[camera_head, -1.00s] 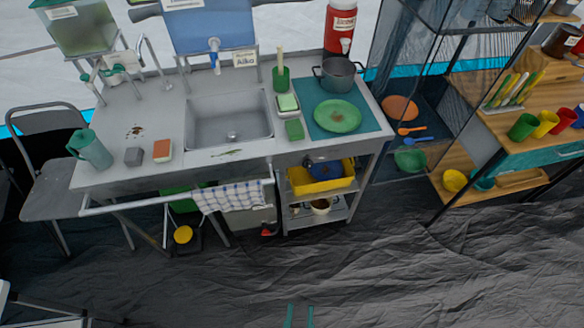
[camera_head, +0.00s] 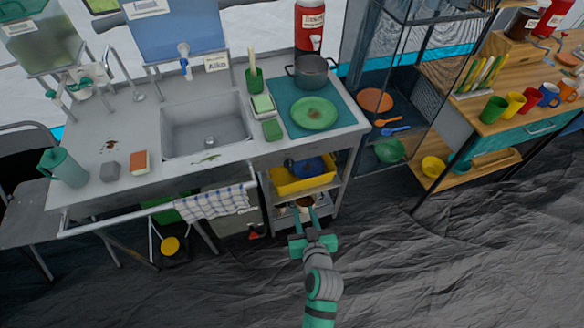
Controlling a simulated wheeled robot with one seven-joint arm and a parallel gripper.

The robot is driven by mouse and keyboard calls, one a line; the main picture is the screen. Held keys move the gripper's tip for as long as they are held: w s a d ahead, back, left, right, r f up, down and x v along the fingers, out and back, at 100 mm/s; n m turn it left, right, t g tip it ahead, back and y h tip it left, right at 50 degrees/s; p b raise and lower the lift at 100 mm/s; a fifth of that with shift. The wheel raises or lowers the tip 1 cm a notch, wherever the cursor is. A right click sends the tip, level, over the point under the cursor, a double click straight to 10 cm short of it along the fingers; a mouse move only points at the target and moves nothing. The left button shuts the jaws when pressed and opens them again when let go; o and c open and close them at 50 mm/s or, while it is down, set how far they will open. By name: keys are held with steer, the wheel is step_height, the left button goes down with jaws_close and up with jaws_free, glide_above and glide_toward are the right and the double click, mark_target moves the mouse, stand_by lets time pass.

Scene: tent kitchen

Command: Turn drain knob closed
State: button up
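A checked towel (camera_head: 212,203) hangs on the front rail (camera_head: 120,222), above and left of the red part. A yellow bin (camera_head: 302,180) sits on the shelf near my gripper. A yellow-lidded object (camera_head: 170,245) stands on the floor. The floor at right is clear.

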steer(key=n+y, duration=0.2)
glide_toward(290, 165)
steer(key=s+d, duration=0.1)
steer(key=s, duration=0.2)
steer(key=w, duration=0.1)
steer(key=x, duration=1)
steer(key=shift+w+a+r, duration=0.15)
steer(key=shift+w+r, duration=0.05)
jaws_close()
